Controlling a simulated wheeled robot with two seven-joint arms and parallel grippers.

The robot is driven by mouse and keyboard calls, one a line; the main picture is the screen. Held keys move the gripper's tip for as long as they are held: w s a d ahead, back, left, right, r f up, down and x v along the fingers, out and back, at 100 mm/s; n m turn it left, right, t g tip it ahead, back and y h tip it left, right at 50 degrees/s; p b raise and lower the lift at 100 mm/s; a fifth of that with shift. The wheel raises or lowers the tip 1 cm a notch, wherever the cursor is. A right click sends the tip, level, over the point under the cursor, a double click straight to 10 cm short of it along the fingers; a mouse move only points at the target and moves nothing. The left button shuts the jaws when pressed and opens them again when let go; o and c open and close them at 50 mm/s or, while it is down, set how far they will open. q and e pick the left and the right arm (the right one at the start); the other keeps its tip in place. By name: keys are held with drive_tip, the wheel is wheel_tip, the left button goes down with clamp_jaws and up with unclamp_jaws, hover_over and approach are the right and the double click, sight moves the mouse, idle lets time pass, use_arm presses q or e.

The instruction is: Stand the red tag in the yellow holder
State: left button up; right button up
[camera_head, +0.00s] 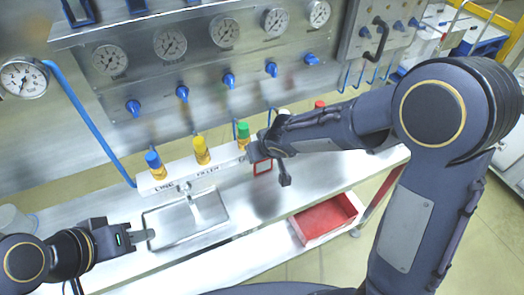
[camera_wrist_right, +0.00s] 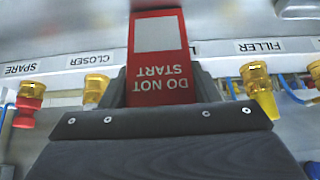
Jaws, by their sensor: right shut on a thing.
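The red tag (camera_wrist_right: 158,65), with a white panel and the words DO NOT START upside down, is between the fingers of my right gripper (camera_wrist_right: 160,88). In the head view my right gripper (camera_head: 270,163) is beside the white rack, and the tag's red edge (camera_head: 262,170) shows there. The yellow holder (camera_head: 201,150) stands on the rack left of the tag, apart from it; in the right wrist view a yellow holder (camera_wrist_right: 261,88) shows by the FILLER label. My left gripper (camera_head: 140,237) is low at left by the metal tray; its finger gap is unclear.
Blue-topped (camera_head: 154,163) and green-topped (camera_head: 243,134) pieces flank the yellow holder. A metal tray (camera_head: 160,235) lies in front of the rack. A red bin (camera_head: 325,218) is at right. Gauges and blue knobs fill the panel behind. The bench right of the tray is mostly clear.

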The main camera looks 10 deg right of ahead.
drive_tip(key=o, duration=1)
drive_tip(key=shift+f, duration=0.1)
drive_tip(key=shift+c, duration=0.2)
